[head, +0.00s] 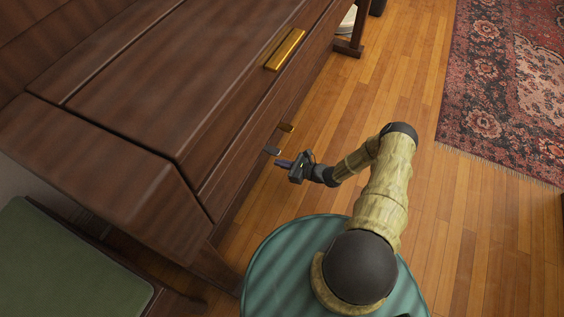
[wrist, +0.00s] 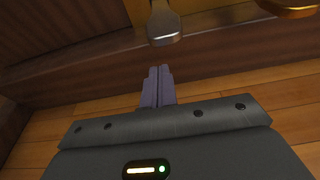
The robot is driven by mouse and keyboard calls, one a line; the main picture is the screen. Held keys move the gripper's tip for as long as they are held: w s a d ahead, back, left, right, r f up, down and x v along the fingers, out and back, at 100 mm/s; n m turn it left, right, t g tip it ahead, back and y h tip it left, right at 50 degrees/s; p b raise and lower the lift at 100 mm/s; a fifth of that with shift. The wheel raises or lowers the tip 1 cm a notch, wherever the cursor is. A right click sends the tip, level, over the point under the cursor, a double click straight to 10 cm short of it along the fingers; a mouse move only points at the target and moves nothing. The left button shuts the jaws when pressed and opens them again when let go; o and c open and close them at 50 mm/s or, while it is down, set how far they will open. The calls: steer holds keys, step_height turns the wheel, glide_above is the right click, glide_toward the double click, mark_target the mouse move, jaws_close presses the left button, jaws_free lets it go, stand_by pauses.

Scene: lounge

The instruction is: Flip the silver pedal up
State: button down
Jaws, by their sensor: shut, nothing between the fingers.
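The silver pedal (head: 272,151) sticks out from the lower front of the dark wooden piano (head: 150,90) in the head view. In the wrist view the silver pedal (wrist: 164,30) is at the top middle, with its rounded tip toward me. My gripper (head: 281,163) is shut and empty, with its fingers pointing at the piano. In the wrist view the fingertips (wrist: 159,70) are together, just below the pedal's tip in the picture. A small gap shows between fingertips and pedal there. The pedal's far end is hidden by the picture's edge.
A brass pedal (head: 286,127) is beside the silver one; it also shows in the wrist view (wrist: 292,8). A gold handle (head: 285,49) is on the piano lid. A green-seated chair (head: 60,265) stands at lower left. Wooden floor (head: 400,85) is clear toward the patterned rug (head: 510,80).

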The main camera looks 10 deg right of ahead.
steer(key=p+v, duration=0.4)
steer(key=v, duration=0.5)
steer(key=shift+s+d+p, duration=0.2)
steer(key=shift+d+p, duration=0.1)
steer(key=shift+p, duration=0.1)
steer(key=shift+s, duration=0.25)
